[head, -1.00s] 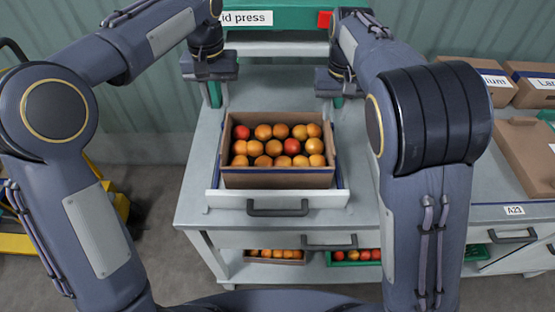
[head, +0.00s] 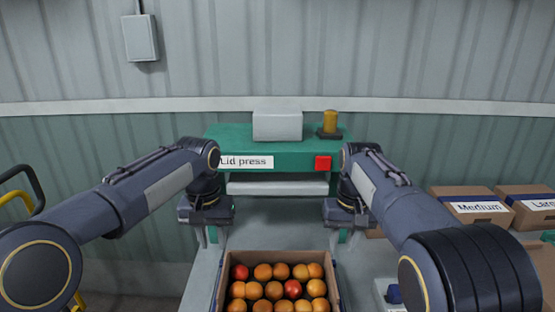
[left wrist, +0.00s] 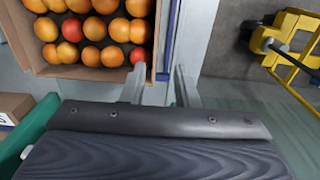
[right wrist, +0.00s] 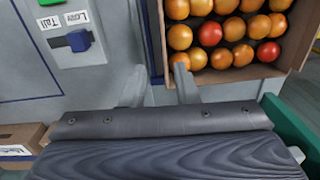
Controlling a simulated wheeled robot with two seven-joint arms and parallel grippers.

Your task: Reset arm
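My left gripper (head: 211,236) is at the left front of the lid press, beyond the far left corner of the tomato box. In the left wrist view its two fingers (left wrist: 160,84) are apart with nothing between them. My right gripper (head: 345,236) is at the press's right front, beyond the box's far right corner. In the right wrist view its fingers (right wrist: 162,82) are also apart and empty. Both grippers point downward. The cardboard box (head: 333,271) holds red and orange tomatoes; its near part is cut off in the head view.
The green lid press (head: 300,155) has a red button (head: 323,163) and an amber lamp (head: 330,121). Boxes labelled Medium (head: 473,203) and another beside it (head: 528,204) stand at right. A yellow wheeled frame (left wrist: 290,45) stands on the floor.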

